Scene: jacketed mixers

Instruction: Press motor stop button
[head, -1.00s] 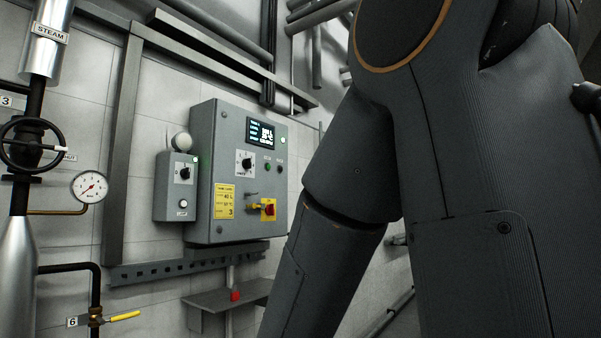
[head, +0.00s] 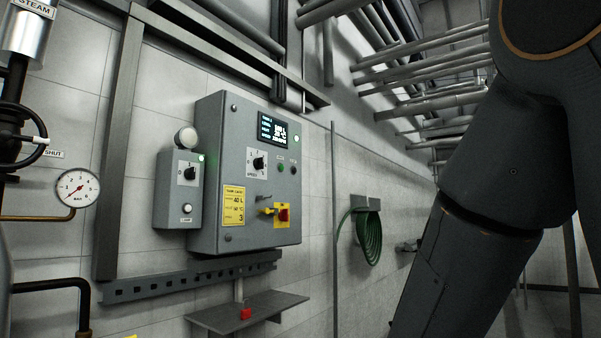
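The grey control panel (head: 217,146) is on the wall left of centre. Its front has a lit display (head: 279,130), a speed knob (head: 258,163), a green button (head: 281,168) and a dark button (head: 294,168) to its right. Labels above these two are too small to read. A red and yellow switch (head: 283,214) with a yellow piece at its left sits lower on the panel. My arm fills the right side, apart from the panel in the picture. My gripper is out of view.
A smaller grey box (head: 180,212) with a knob and lamp button hangs left of the panel. A shelf (head: 262,309) with a small red item (head: 245,314) is below. A coiled green hose (head: 369,238) hangs right. A pressure gauge (head: 77,188) and pipes stand left.

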